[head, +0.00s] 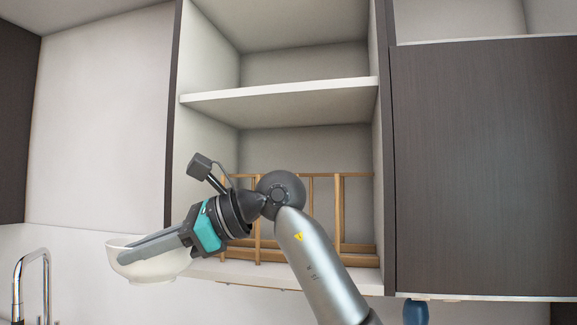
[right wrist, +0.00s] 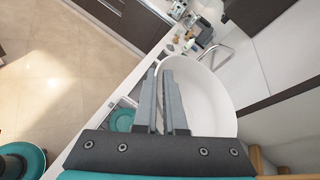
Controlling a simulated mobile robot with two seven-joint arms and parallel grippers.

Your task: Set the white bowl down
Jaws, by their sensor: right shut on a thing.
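The white bowl (head: 152,262) is in the lower left of the head view, in the air left of the open cabinet and roughly upright. My right gripper (head: 125,257) is shut on its rim. In the right wrist view, the fingers of my right gripper (right wrist: 172,100) reach over the near side of the white bowl (right wrist: 212,102), which looks empty inside. My left gripper is not in view.
An open cabinet with a middle shelf (head: 280,97) stands behind my arm. A wooden rack (head: 340,215) sits on its bottom board. A dark closed door (head: 485,165) is at right. A tap (head: 33,270) is at lower left. The counter below (right wrist: 125,85) holds several small items.

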